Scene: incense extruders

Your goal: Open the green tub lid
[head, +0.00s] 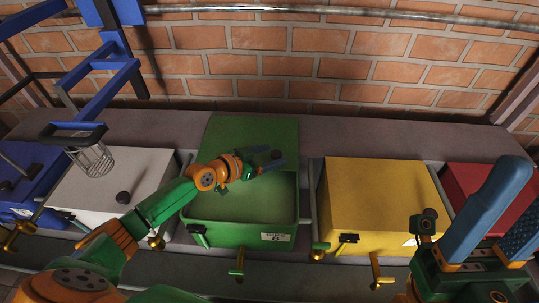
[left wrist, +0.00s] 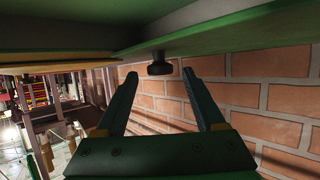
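The green tub (head: 209,206) stands in the middle of the row, and I see into its green interior. Its green lid (head: 236,135) is swung up at the back edge, leaning toward the brick wall. My left gripper (head: 274,162) is over the tub in front of the lid. In the left wrist view the left gripper (left wrist: 161,80) has its fingers spread, with nothing clamped between them. A dark knob (left wrist: 160,66) on a green panel shows beyond the fingertips, apparently not gripped. My right gripper (head: 500,218) is at the right, its blue fingers apart and empty.
A white tub (head: 100,190) stands left of the green one, with a blue tub (head: 35,175) farther left. A yellow tub (head: 375,190) and a red tub (head: 478,182) stand right. A blue frame with a wire basket (head: 92,160) hangs at left. The brick wall (head: 300,65) closes the back.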

